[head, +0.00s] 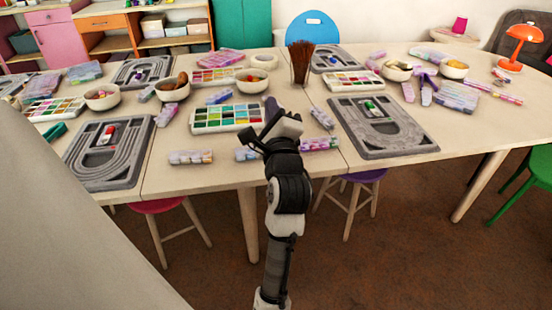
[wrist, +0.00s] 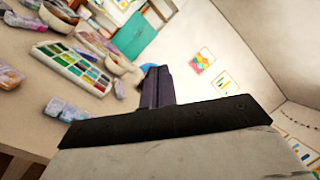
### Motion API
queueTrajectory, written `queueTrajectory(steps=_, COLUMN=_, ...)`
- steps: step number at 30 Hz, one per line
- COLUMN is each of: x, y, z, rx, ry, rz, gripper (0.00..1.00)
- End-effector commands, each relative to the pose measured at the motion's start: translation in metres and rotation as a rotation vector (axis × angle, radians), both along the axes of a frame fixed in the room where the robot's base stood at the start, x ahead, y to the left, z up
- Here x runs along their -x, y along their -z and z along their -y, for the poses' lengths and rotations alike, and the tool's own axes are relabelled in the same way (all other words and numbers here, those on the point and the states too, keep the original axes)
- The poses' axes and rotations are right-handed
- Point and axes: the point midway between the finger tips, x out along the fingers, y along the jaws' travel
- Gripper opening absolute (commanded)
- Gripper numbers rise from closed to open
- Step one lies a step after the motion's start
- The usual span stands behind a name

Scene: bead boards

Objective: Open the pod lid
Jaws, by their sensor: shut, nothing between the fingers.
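My gripper (head: 271,108) is shut and empty, raised over the front middle of the table. Its closed fingers also show in the wrist view (wrist: 157,87), pointing away from the table toward the wall. I cannot tell for sure which thing is the pod. Small capsule-like pieces lie on the grey bead boards: a red one (head: 107,134) on the left and a green one (head: 372,107) on the right. Clear bead cases lie along the front edge, one at the left (head: 190,157) and one at the right (head: 319,144). My gripper touches none of these, as far as I can see.
A paint-like bead palette (head: 227,118) lies just behind my gripper. Bowls (head: 172,90), an upright brown brush (head: 301,63) and several cases crowd the table's back. An orange lamp (head: 522,45) stands far right. Stools (head: 160,208) sit under the front edge.

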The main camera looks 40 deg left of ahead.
Motion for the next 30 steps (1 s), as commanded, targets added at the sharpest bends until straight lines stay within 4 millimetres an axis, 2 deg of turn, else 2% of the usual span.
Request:
queueTrajectory(steps=1, x=-0.008, y=0.031, z=-0.003, rx=-0.025, ry=-0.038, rz=-0.169, gripper=0.00)
queueTrajectory(steps=3, x=-0.018, y=0.072, z=-0.002, rx=-0.073, ry=-0.070, rz=-0.408, gripper=0.00)
queueTrajectory(steps=6, x=-0.025, y=0.123, z=0.004, rx=-0.140, ry=-0.082, rz=-0.708, gripper=0.00)
queueTrajectory(steps=9, x=-0.027, y=0.160, z=0.010, rx=-0.196, ry=-0.070, rz=-0.932, gripper=0.00)
queueTrajectory(steps=12, x=-0.027, y=0.184, z=0.016, rx=-0.236, ry=-0.053, rz=-1.076, gripper=0.00)
queueTrajectory(steps=16, x=-0.029, y=0.197, z=0.017, rx=-0.263, ry=-0.038, rz=-1.159, gripper=0.00)
queueTrajectory(steps=19, x=-0.034, y=0.201, z=0.011, rx=-0.267, ry=-0.036, rz=-1.171, gripper=0.00)
queueTrajectory(steps=30, x=-0.070, y=0.220, z=-0.037, rx=-0.269, ry=-0.038, rz=-1.167, gripper=0.00)
